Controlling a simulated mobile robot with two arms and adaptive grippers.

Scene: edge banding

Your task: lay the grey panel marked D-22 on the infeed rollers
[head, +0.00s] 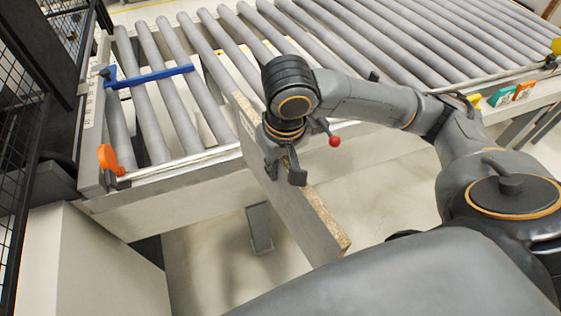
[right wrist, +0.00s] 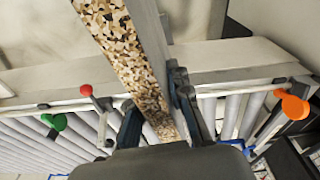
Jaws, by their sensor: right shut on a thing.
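The grey panel (head: 292,215) has a bare chipboard edge; it also shows in the right wrist view (right wrist: 116,42). It is tilted up on its edge, its far end at the front rail of the infeed rollers (head: 180,90) and its near end out over the floor. I cannot tell whether it touches the rail. A small pale label shows near its far end, too small to read. My right gripper (head: 284,170) is shut on the panel's upper edge, with a finger on each side in the right wrist view (right wrist: 158,115). My left gripper is not in view.
A blue bar (head: 150,76) lies across the rollers at the left. An orange lever (head: 110,158) and a red knob (head: 335,141) stick up along the front rail. Black mesh fencing (head: 20,100) stands at the left. The rollers beyond the panel are clear.

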